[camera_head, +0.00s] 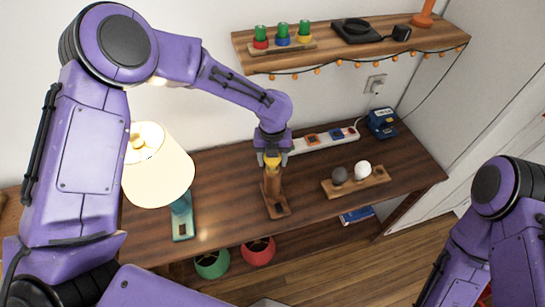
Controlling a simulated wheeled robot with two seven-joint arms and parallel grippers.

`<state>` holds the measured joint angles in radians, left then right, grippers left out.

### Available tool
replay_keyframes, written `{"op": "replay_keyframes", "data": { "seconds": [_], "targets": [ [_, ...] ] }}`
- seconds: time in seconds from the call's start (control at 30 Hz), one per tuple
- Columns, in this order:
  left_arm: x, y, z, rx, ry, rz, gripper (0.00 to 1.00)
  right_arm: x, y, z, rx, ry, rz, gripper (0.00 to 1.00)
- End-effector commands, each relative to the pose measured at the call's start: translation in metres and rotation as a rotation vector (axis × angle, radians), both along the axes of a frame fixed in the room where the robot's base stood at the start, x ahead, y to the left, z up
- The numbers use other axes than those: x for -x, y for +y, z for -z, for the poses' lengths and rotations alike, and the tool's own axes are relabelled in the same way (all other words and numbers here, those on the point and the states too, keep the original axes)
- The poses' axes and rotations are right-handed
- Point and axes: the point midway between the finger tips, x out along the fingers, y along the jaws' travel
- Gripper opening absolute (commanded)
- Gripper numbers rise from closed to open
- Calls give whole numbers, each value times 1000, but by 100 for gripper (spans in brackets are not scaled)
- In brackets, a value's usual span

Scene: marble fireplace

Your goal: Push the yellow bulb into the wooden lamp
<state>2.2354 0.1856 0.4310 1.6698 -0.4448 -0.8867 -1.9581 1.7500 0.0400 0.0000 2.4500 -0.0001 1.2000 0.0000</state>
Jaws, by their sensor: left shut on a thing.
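My left gripper (271,153) reaches down from above at the middle of the wooden table and is shut on the yellow bulb (272,161). The gripper partly hides the bulb. The wooden lamp (274,198), a brown upright on a flat base, stands on the table directly below. The bulb is right at the top of the lamp's upright; I cannot tell whether it is seated in it. My right arm comes in at the lower right, and its gripper is out of view.
A lamp with a cream shade (158,175) and teal base stands left. A wooden holder (356,182) with a grey and a white bulb is right. A power strip (325,139) lies behind. A shelf (355,48) with several small items hangs above.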

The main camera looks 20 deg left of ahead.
Motion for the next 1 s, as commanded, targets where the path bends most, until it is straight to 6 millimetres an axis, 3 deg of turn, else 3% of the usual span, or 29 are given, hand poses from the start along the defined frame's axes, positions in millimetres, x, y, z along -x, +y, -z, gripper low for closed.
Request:
{"op": "replay_keyframes", "data": {
  "seconds": [1.0],
  "targets": [
    [0, 0, 3, 0, 0, 0, 29, 0, 0, -9, 0, 0, 0, 89]
  ]
}}
